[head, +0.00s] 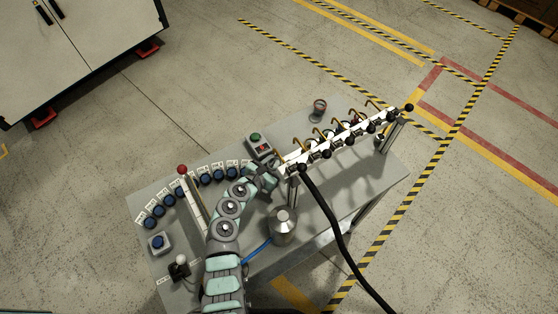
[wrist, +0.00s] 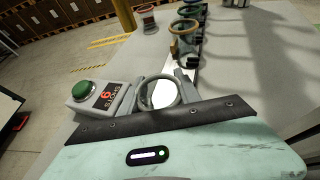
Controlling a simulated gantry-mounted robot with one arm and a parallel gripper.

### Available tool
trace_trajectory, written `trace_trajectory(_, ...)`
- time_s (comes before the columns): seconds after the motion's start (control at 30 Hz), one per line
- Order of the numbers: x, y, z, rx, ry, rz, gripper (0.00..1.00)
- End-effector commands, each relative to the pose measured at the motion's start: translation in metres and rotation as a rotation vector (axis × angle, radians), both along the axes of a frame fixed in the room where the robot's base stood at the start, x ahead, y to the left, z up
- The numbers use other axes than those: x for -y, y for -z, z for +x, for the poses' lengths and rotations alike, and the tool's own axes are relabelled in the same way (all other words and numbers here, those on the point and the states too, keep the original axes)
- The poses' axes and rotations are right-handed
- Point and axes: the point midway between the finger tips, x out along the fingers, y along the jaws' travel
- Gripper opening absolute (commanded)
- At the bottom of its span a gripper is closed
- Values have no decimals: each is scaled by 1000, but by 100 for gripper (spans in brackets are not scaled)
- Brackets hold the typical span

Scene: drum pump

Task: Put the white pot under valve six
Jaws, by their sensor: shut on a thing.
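My gripper (wrist: 160,98) is shut on the white pot (wrist: 162,94), whose round rim and pale inside show between the fingers in the wrist view. In the head view my gripper (head: 264,172) is beside the near left end of the white valve rail (head: 345,137), and the pot is not clearly visible there. The rail carries several valves with black knobs and brass spouts. I cannot read the valve numbers, so I cannot tell which is valve six.
A reddish pot (head: 319,107) stands behind the rail. A metal vessel (head: 283,223) stands in front. Several blue knobs (head: 161,208) line the left. A black hose (head: 340,228) hangs from the rail.

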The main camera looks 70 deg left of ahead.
Motion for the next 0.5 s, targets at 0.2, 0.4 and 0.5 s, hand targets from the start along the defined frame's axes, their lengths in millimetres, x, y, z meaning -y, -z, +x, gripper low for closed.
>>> trace_trajectory(0.2,0,1,0,0,0,0,52)
trace_trajectory(0.4,0,1,0,0,0,0,61)
trace_trajectory(0.5,0,1,0,0,0,0,61)
